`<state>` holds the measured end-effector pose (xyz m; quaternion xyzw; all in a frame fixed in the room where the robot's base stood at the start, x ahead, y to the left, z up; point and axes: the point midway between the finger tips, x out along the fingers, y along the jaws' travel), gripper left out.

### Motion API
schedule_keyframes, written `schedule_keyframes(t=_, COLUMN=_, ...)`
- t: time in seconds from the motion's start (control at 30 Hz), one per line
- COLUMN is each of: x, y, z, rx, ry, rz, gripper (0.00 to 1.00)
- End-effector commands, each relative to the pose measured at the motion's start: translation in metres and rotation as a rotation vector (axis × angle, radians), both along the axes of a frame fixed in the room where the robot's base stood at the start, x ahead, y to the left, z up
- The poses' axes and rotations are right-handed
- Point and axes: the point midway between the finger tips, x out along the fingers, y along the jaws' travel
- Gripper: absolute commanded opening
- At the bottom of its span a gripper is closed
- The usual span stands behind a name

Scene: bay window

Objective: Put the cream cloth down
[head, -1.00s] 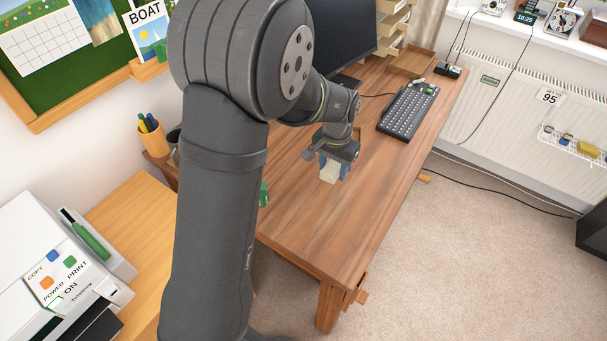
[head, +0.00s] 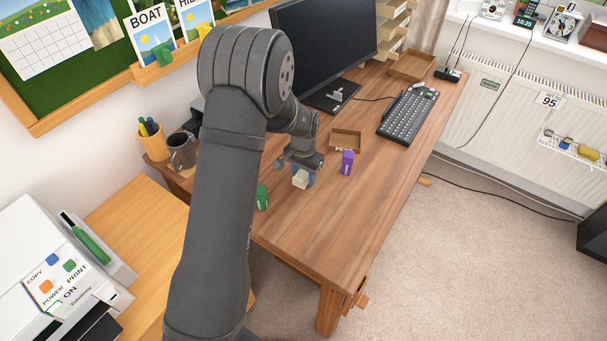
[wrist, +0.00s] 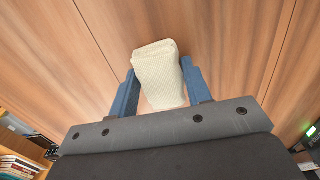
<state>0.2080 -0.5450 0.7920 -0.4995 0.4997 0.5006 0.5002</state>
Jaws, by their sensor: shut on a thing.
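The cream cloth (wrist: 158,75) is a folded, ribbed bundle between the two blue fingers of my gripper (wrist: 158,90) in the wrist view. My gripper is shut on it. In the head view the cream cloth (head: 300,179) hangs below my gripper (head: 302,174), over the wooden desk (head: 315,220). I cannot tell whether the cloth touches the desk top.
A keyboard (head: 408,112) lies further back. The desk's front part is clear.

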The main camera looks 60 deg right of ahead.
Motion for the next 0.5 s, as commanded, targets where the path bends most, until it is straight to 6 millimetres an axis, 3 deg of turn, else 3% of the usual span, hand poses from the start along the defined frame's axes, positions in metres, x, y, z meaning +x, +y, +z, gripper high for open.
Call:
schedule_keyframes(t=0.37, x=0.0000, y=-0.0005, z=-0.0040, rx=-0.002, ry=-0.001, rz=0.000, gripper=0.23)
schedule_keyframes(t=0.4, x=0.0000, y=-0.0006, z=-0.0038, rx=-0.002, ry=-0.001, rz=0.000, gripper=0.51)
schedule_keyframes(t=0.5, x=-0.0004, y=-0.0005, z=-0.0040, rx=-0.002, ry=0.000, rz=0.000, gripper=0.66)
